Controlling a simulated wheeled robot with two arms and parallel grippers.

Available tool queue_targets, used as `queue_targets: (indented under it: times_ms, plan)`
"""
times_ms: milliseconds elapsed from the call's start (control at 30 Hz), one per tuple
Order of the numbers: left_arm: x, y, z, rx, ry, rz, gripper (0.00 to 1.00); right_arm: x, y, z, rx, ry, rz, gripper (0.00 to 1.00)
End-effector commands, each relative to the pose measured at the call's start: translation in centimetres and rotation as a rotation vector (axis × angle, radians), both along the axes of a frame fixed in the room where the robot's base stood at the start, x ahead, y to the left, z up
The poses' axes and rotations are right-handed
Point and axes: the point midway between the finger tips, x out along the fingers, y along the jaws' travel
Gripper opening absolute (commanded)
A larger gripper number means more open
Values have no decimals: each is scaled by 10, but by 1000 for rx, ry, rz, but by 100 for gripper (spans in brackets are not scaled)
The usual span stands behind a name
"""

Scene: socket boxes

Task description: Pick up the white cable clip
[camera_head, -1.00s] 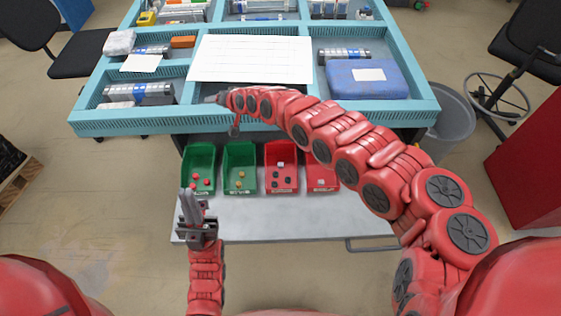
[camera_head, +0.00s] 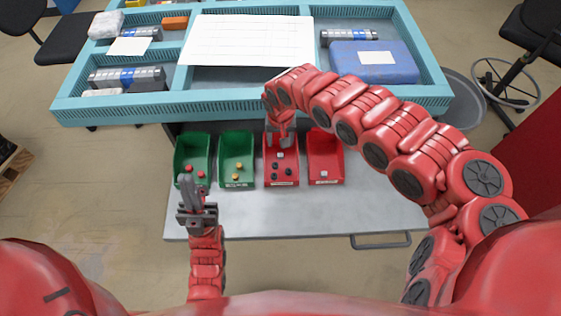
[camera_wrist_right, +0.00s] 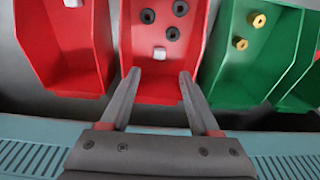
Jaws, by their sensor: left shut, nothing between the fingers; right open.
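A small white cable clip (camera_head: 281,155) lies in the left of two red bins (camera_head: 283,183), with several dark round pieces. It also shows in the right wrist view (camera_wrist_right: 159,53), just beyond and between my fingertips. My right gripper (camera_wrist_right: 164,78) is open and empty, with its fingers over that bin. In the head view my right gripper (camera_head: 279,142) points down into the bin's back end, partly hidden by my arm. A second white piece (camera_head: 324,173) lies in the other red bin (camera_head: 328,148).
Two green bins (camera_head: 237,147) with red and yellow pieces stand left of the red ones on a grey shelf (camera_head: 350,210). The turquoise table edge (camera_head: 220,107) lies close behind the bins. A blue box (camera_head: 370,65) is on the table. The shelf's front is clear.

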Motion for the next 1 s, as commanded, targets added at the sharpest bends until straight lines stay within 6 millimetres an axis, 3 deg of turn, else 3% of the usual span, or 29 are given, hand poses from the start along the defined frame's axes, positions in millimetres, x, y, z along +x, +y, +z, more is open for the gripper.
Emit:
queue_targets:
  times_ms: [33,67,367,700,1000]
  plan:
    - [0,0,-15,0,0,0,0,0,2,-17,6,3,-2,62]
    - [0,0,-19,0,0,0,0,0,0,-20,4,3,-3,62]
    - [0,0,-16,0,0,0,0,4,1,-39,0,1,0,62]
    - [0,0,-14,0,0,0,0,8,1,-83,2,2,-1,62]
    - [0,0,-14,0,0,0,0,9,-1,-88,-1,0,-1,62]
